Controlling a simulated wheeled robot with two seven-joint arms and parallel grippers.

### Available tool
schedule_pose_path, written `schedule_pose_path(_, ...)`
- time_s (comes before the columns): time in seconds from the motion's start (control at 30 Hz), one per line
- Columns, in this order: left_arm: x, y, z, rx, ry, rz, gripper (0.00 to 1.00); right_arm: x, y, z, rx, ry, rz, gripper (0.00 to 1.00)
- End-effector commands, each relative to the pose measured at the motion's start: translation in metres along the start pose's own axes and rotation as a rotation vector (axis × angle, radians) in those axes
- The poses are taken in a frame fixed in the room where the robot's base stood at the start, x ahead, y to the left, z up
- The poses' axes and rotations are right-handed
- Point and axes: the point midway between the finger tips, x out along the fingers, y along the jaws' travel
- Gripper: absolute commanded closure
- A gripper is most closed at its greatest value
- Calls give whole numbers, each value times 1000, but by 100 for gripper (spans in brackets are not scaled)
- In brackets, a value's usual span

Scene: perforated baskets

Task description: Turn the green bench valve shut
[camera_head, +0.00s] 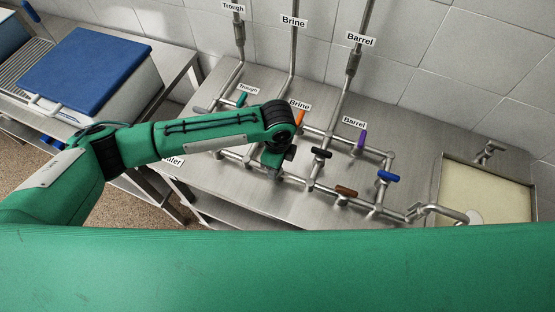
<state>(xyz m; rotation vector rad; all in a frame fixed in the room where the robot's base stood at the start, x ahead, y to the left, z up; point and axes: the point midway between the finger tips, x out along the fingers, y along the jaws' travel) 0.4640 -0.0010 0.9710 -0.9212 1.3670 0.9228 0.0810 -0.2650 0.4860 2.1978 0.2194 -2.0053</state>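A green valve handle (242,100) shows on the bench pipework at the back left, just below a small Trough label. My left arm reaches in from the left over the pipes. Its gripper (275,168) points down at the middle of the pipework, to the right of and nearer than that green handle, and apart from it. The fingers are small and partly hidden by the wrist, so I cannot tell whether they are open or shut, or touch a pipe. The arm hides part of the pipework beneath it. My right gripper is out of view.
Other handles stand close by: orange (299,117), purple (362,139), black (321,153), brown (346,191) and blue (388,176). Upright pipes rise along the tiled wall. A basin (437,190) with pale contents is at the right. A blue-lidded container (85,68) stands at the left.

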Motion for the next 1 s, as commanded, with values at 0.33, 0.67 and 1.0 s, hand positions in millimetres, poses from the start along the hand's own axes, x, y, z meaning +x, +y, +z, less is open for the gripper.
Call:
schedule_pose_path(0.33,-2,-1,-1,26,2,-4,65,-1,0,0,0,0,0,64)
schedule_pose_path(0.67,-2,-1,-1,25,2,-3,20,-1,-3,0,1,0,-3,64)
schedule_pose_path(1.0,-3,-1,0,25,2,-2,20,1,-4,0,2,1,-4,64)
